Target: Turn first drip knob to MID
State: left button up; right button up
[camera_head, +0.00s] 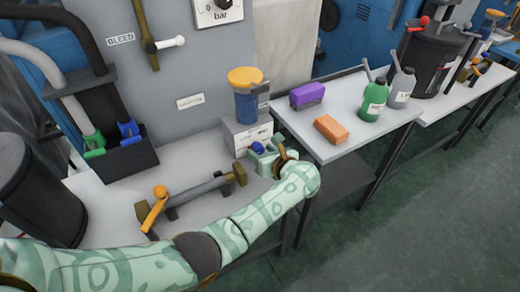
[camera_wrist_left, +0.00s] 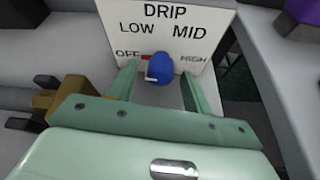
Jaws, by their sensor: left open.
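The blue drip knob (camera_wrist_left: 160,68) sits on a white plate (camera_wrist_left: 206,22) lettered DRIP, with OFF, LOW, MID and HIGH around the knob. Its red and white pointer is on the knob's left side, toward OFF. My left gripper (camera_wrist_left: 160,80) is open, with one finger on each side of the knob; I cannot tell if they touch it. In the head view the knob (camera_head: 258,148) shows in front of the grey box (camera_head: 246,134) under the orange-capped blue jar (camera_head: 249,100), with my left gripper (camera_head: 264,158) at it. My right gripper is not in view.
A pipe with an orange-handled lever (camera_head: 156,206) lies on the bench left of the box. A purple block (camera_head: 307,94), an orange block (camera_head: 331,130) and a green bottle (camera_head: 374,100) stand on the table to the right. Another station stands further back.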

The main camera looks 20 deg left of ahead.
pick_arm(q)
jog(key=shift+c, duration=0.5)
jog(key=c, duration=0.9)
jog(key=shift+o, duration=0.2)
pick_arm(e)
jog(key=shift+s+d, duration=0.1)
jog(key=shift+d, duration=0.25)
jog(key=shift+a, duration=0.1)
